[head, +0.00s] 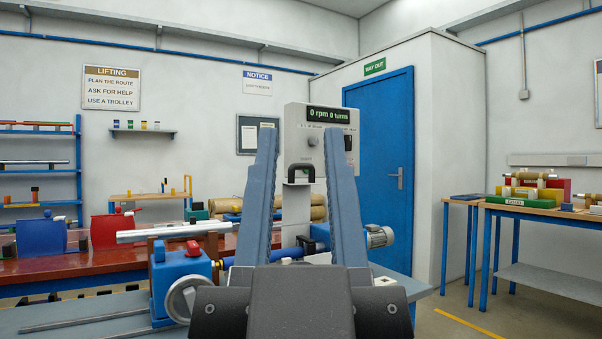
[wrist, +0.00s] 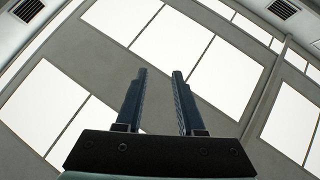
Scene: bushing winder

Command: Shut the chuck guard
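The winder stands ahead on a bench, with a blue tailstock and handwheel (head: 183,292) at left and a motor (head: 378,237) at right. Its grey control box (head: 322,118) reads 0 rpm, 0 turns. A black handle (head: 301,168) shows between my fingers, in front of the box; it may belong to the chuck guard, but I cannot tell. The chuck area is largely hidden behind my gripper, so the guard's position is unclear. My gripper (head: 301,135) points up, open and empty; the wrist view also shows its parted fingers (wrist: 160,72) against the ceiling.
A red-brown bench (head: 60,272) with blue and red containers lies at left. A wooden-topped table (head: 545,209) with coloured blocks stands at right. A blue door (head: 390,150) is behind the winder. Floor is clear between the winder and the right table.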

